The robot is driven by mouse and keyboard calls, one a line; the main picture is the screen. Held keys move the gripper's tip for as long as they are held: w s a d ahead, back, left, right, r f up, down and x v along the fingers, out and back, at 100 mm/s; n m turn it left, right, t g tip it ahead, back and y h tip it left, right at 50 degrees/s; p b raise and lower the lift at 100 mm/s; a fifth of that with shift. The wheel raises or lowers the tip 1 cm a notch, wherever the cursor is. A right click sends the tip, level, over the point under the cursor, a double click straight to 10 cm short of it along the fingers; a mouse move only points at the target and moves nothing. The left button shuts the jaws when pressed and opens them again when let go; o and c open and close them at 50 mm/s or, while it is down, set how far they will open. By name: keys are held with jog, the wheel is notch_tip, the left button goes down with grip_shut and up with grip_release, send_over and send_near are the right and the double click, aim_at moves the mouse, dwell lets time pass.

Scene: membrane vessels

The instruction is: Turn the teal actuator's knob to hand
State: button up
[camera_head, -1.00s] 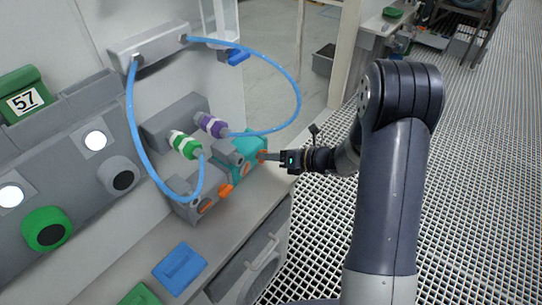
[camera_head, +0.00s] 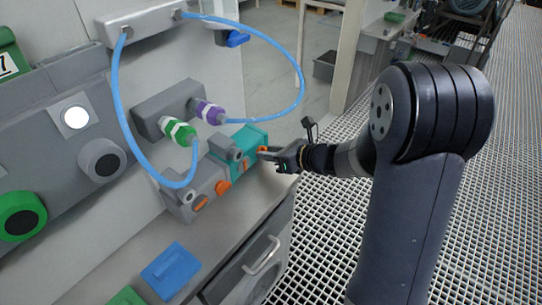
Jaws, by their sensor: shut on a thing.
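The teal actuator (camera_head: 245,141) sits on the grey bench below the purple and green hose fittings. A small orange part, its knob (camera_head: 262,149), shows on its right side. My gripper (camera_head: 268,153) reaches in from the right and is shut on the knob. The fingers cover most of the knob, so its pointing direction is hard to tell. Another orange mark (camera_head: 246,165) shows at the lower front of the actuator.
A grey actuator with an orange knob (camera_head: 201,203) stands just left of the teal one. Blue hoses (camera_head: 299,62) loop above. A blue tray (camera_head: 174,270) lies on the bench (camera_head: 217,254). The grating floor at right is open.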

dwell(0.3)
jog(key=o, duration=0.7)
jog(key=shift+a, duration=0.1)
jog(key=shift+c, duration=0.2)
jog(key=p+v, duration=0.1)
jog(key=v, duration=0.9)
jog(key=shift+s+d+r, duration=0.15)
jog(key=shift+s+d, duration=0.05)
jog(key=shift+d, duration=0.1)
jog(key=b+x, duration=0.1)
jog(key=x, duration=0.9)
jog(key=shift+w+a+f, duration=0.2)
jog(key=shift+a, duration=0.1)
jog(key=shift+r, duration=0.1)
